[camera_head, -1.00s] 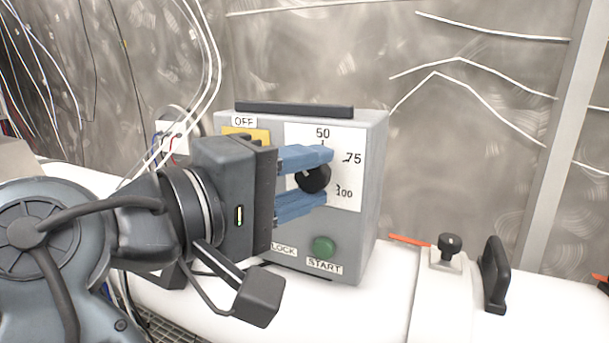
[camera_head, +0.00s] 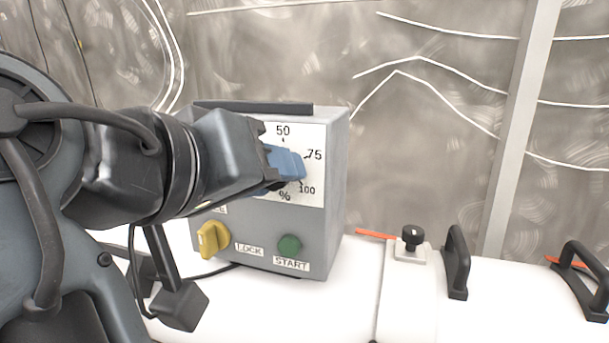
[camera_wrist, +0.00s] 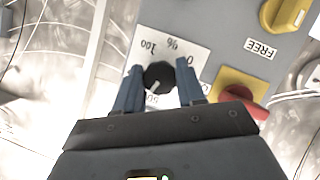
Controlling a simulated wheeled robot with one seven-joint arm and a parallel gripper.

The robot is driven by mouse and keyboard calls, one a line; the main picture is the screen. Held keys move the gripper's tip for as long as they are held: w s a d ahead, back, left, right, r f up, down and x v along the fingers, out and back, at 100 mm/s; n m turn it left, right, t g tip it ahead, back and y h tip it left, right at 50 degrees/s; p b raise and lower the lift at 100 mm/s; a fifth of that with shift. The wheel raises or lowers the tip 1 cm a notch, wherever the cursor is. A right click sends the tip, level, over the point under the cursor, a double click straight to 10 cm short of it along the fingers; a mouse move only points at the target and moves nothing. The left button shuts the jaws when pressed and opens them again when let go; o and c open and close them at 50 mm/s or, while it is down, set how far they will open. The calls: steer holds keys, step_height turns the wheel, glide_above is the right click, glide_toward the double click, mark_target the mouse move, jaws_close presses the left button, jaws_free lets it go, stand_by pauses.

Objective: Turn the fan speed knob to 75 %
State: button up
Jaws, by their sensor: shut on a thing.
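The black fan speed knob (camera_wrist: 158,76) sits on a white dial plate (camera_head: 312,140) marked 50, 75, 100 and %. My gripper (camera_head: 288,164) has its blue fingers at the knob and is shut on it. In the head view the fingers cover most of the knob (camera_head: 279,186). In the wrist view my gripper (camera_wrist: 160,82) has one finger on each side of the knob. A light mark on the knob points down toward the 50, slightly left; its exact setting is hard to tell. The 75 is hidden in the wrist view.
The grey control box (camera_head: 335,190) also bears a green START button (camera_head: 289,246) and a yellow LOCK/FREE switch (camera_head: 211,240). Black handles (camera_head: 457,262) and a small black knob (camera_head: 413,236) stand on the white pipe at right.

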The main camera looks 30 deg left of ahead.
steer(key=shift+d+f+m+g+y+b, duration=0.1)
steer(key=shift+m+g+y+b, duration=0.2)
steer(key=shift+m+y+b, duration=0.85)
steer(key=shift+f+m+g+y+b, duration=0.1)
steer(key=shift+m+g+y+b, duration=0.3)
steer(key=shift+m+y, duration=1.35)
steer(key=shift+m+h, duration=0.4)
steer(key=shift+m, duration=0.2)
steer(key=o, duration=1)
steer(key=shift+r, duration=0.15)
steer(key=shift+o, duration=0.2)
steer(key=b+v, duration=0.1)
steer(key=v, duration=0.6)
steer(key=shift+s, duration=0.35)
